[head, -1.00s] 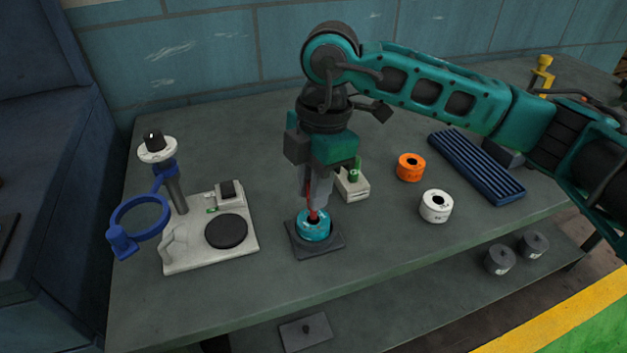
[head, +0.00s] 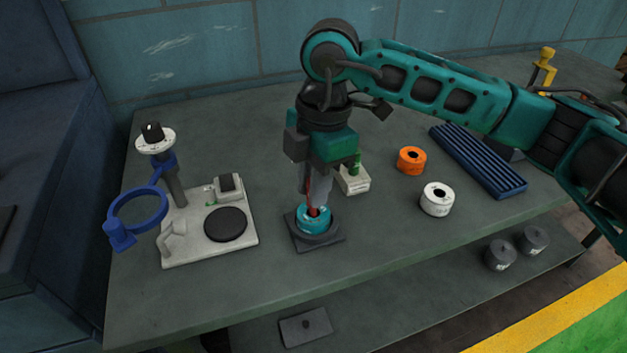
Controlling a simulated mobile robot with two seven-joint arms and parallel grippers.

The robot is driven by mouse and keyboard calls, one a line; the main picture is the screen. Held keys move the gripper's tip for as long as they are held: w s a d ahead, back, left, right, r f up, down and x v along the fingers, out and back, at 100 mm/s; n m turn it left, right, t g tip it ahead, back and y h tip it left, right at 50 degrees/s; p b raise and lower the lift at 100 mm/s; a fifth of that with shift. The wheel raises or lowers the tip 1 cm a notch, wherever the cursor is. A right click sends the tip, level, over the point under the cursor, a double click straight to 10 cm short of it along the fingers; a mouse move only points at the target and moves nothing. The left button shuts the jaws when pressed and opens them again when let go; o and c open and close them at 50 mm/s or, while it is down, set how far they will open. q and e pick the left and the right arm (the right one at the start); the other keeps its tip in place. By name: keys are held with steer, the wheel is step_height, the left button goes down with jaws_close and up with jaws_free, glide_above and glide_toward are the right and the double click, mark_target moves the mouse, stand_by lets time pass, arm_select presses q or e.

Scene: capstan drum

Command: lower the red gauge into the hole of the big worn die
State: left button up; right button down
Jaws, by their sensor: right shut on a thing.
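A teal ring-shaped die (head: 314,226) with a dark central hole sits on a dark square base plate (head: 329,242) near the middle of the table. It appears to be the big worn die. My right gripper (head: 316,200) points down right above it and is shut on the red gauge (head: 314,212). Only small bits of the red gauge show, between the fingers and at the die's hole. Its lower end is at the hole; I cannot tell how deep it sits. My left gripper is not in view.
A white stand with a blue ring (head: 138,209) and black disc (head: 225,224) is at left. A green gauge (head: 355,163) in a pale block (head: 351,181) stands just behind the gripper. Orange (head: 411,160) and white (head: 437,199) rings and a blue ribbed tray (head: 478,161) are at right.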

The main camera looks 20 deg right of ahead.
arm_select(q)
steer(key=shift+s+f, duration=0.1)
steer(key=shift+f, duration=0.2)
arm_select(e)
steer(key=shift+f, duration=0.25)
stand_by(0.4)
arm_select(q)
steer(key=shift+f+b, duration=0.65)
steer(key=shift+b, duration=0.2)
arm_select(e)
steer(key=shift+f, duration=1)
stand_by(1.7)
stand_by(0.8)
steer(key=c, duration=0.9)
jaws_free()
